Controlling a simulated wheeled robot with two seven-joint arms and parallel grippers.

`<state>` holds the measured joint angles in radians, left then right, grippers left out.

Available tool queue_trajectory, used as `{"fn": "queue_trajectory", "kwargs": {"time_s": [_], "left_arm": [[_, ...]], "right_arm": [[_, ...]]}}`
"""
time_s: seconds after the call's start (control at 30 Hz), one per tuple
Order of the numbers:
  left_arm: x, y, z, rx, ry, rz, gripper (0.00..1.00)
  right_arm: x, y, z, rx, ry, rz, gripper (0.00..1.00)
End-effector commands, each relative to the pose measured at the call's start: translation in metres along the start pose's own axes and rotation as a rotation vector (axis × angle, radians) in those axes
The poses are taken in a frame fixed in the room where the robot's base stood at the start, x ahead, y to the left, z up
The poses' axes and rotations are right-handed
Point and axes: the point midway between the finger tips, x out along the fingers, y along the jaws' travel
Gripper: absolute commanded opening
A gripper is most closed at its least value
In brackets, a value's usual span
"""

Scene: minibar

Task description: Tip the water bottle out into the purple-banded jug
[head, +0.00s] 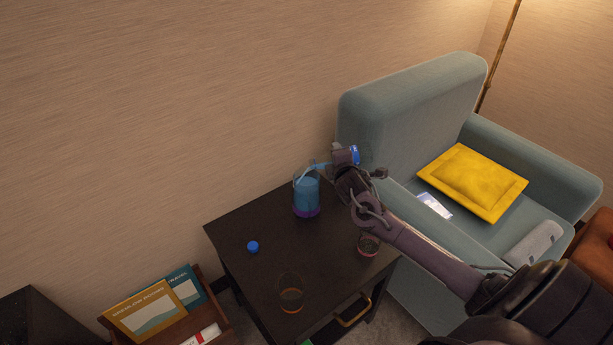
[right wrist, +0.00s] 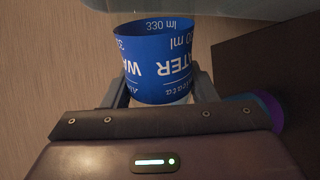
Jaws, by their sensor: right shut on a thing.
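The purple-banded jug (head: 306,192) stands upright on the dark side table, with blue liquid in it and a purple band near its base. My right gripper (head: 345,162) is shut on the water bottle (head: 354,154), to the right of and above the jug. The bottle is tipped left, its mouth by the jug's rim, and a pale blue streak there looks like water running into the jug. In the right wrist view the bottle's blue label (right wrist: 155,62) sits between the fingers, and the jug's purple edge (right wrist: 268,110) shows at right. My left gripper is not in view.
A blue cap (head: 253,246) lies on the dark table (head: 240,215). A glass with an orange band (head: 291,293) stands near the front, and a pink-rimmed glass (head: 369,244) stands under my right arm. A teal armchair (head: 400,115) adjoins at right; a magazine rack (head: 172,322) is at lower left.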

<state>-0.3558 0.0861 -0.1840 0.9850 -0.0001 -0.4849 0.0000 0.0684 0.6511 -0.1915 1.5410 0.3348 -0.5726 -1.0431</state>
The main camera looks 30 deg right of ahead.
Motion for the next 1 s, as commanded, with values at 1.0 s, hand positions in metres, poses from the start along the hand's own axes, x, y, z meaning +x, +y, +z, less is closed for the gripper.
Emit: {"fn": "queue_trajectory", "kwargs": {"time_s": [1.0], "left_arm": [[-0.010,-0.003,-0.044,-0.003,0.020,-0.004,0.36]], "right_arm": [[0.007,-0.019,0.001,0.235,0.080,0.001,0.27]]}}
